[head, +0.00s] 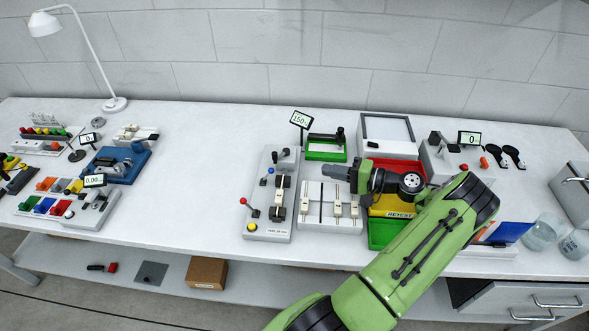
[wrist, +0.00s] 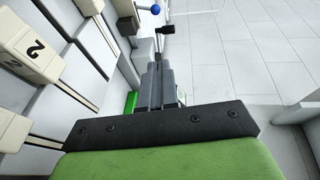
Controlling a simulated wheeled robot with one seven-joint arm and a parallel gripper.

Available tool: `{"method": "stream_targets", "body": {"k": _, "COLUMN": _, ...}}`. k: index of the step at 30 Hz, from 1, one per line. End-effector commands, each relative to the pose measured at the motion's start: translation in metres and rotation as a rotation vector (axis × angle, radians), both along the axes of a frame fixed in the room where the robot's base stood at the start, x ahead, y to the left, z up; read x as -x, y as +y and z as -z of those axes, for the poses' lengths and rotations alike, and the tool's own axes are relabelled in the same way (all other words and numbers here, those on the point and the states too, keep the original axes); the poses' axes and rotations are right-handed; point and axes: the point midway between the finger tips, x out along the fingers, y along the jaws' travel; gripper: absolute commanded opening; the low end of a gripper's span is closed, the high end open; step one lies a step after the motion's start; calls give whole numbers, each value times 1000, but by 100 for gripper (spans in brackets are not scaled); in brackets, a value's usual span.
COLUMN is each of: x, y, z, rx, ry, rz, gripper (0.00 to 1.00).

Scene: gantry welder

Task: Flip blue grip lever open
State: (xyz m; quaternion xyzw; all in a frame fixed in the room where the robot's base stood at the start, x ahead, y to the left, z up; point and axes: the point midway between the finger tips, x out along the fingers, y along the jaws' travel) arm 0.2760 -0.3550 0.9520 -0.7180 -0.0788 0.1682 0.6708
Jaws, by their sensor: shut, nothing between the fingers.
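A grey panel box (head: 251,222) stands near the middle of the bench and carries several levers. A small blue grip (head: 271,170) shows near its upper part, and a blue ball end (wrist: 155,9) shows at the top of the wrist view. Which way its lever is thrown is too small to tell. My gripper (head: 328,171) points left above the bench, to the right of the panel and apart from the blue grip. In the wrist view its fingers (wrist: 157,80) are together with nothing between them.
A slider box (head: 312,222) with white numbered handles lies beside the panel, below my gripper. A green tray (head: 327,154), a 150 display (head: 301,119) and a red bin (head: 408,167) are close by.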

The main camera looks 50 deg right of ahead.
Motion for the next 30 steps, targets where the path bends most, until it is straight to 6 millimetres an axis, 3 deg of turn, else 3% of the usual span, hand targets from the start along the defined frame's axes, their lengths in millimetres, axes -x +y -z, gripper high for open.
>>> {"method": "stream_targets", "body": {"k": 15, "x": -95, "y": 39, "z": 14, "rx": -2, "ry": 1, "rz": -7, "gripper": 0}}
{"method": "stream_targets", "body": {"k": 21, "x": -105, "y": 65, "z": 18, "rx": -1, "ry": 2, "rz": -3, "gripper": 0}}
{"method": "stream_targets", "body": {"k": 30, "x": -107, "y": 70, "z": 19, "rx": 0, "ry": 2, "rz": -2, "gripper": 0}}
